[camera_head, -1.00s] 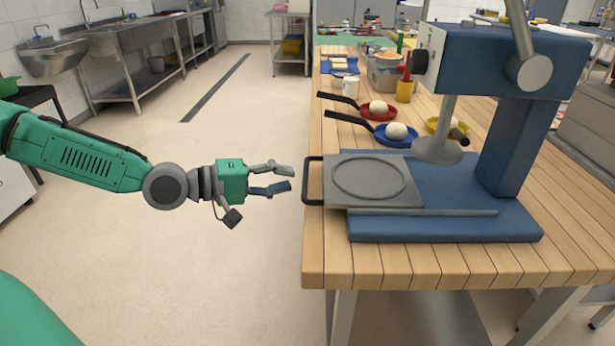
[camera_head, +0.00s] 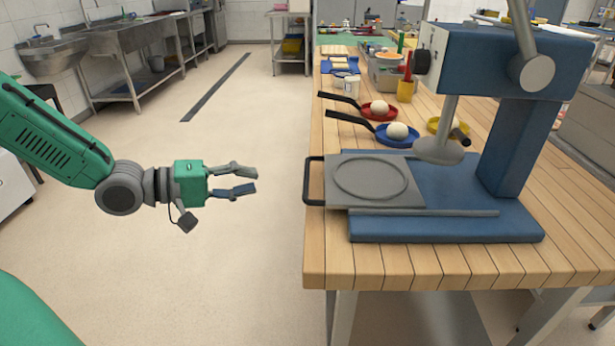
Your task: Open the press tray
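The press (camera_head: 510,150) is a blue machine on the wooden table, with a round grey pressing disc (camera_head: 438,150) above its base. Its grey square tray (camera_head: 400,197) with a ring mark sticks out to the left of the blue base (camera_head: 450,226). The tray's black handle (camera_head: 310,181) reaches just past the table's left edge. My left gripper (camera_head: 256,180) is open and empty, left of the handle and apart from it, over the floor. My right gripper is not in view.
Behind the tray, a red pan (camera_head: 366,109) and a blue pan (camera_head: 382,133) hold white dough balls, their black handles pointing left. A yellow pan (camera_head: 434,124) stands partly behind the disc. The floor (camera_head: 230,270) left of the table is clear.

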